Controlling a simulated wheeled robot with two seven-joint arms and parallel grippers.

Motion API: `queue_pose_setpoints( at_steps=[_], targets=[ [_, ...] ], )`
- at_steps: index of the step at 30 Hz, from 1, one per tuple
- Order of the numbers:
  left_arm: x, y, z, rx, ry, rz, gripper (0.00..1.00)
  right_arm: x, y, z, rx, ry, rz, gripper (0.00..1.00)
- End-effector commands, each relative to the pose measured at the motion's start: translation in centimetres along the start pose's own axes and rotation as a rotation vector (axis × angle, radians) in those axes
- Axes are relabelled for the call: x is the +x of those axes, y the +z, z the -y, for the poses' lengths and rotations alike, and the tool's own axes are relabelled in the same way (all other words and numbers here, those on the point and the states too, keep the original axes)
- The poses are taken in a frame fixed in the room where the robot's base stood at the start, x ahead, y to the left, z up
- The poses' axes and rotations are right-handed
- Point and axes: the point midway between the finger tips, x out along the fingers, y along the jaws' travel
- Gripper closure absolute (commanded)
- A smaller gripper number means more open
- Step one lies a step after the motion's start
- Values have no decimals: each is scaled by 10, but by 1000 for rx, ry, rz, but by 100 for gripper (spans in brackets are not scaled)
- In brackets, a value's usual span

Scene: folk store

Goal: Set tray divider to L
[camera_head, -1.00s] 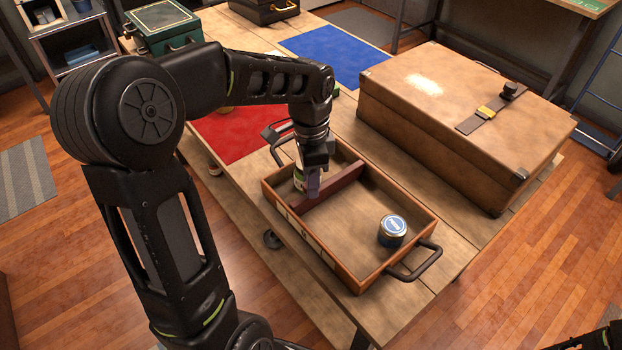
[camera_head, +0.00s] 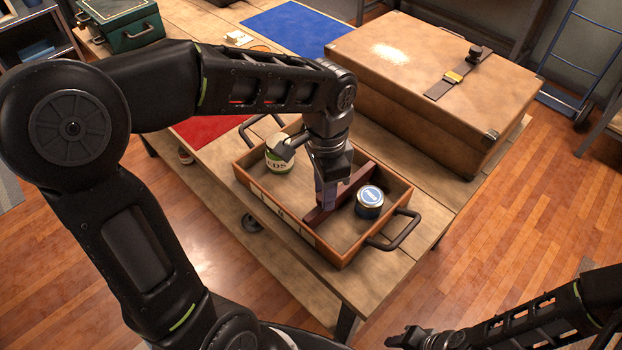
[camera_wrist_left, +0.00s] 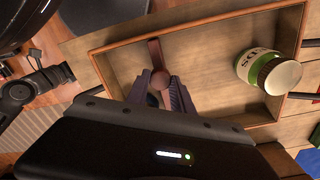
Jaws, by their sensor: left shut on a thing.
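The wooden tray (camera_head: 352,248) lies on the workbench and also shows in the left wrist view (camera_wrist_left: 200,33). Its dark red-brown divider (camera_head: 354,183) crosses it, right of the middle. In the left wrist view, the divider (camera_wrist_left: 155,52) has a round knob between my fingers. My left gripper (camera_head: 326,192) is shut on the divider from above; its fingers also show in the left wrist view (camera_wrist_left: 160,96). Pale label marks run along the tray's near-left wall, too small to read. My right gripper (camera_head: 408,338) is low at the bottom edge, away from the tray.
A green-and-white can (camera_head: 279,158) stands left of the divider. A large brown case (camera_head: 420,90) sits behind the tray. Red (camera_head: 205,130) and blue (camera_head: 297,29) mats lie farther back.

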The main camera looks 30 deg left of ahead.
Motion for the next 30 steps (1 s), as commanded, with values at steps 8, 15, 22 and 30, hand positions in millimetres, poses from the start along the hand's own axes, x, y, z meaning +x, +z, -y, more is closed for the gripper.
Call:
queue_pose_setpoints(
  at_steps=[8,15,22,30],
  targets=[
    [0,-1,-1,2,3,-2,68,0,0,0,0,0,0,64],
    [0,0,-1,2,3,-1,62,0,0,0,0,0,0,64],
    [-8,-1,0,1,1,-2,62,0,0,0,0,0,0,64],
    [-50,-1,0,2,0,-4,62,-1,0,0,0,0,0,64]
  ],
)
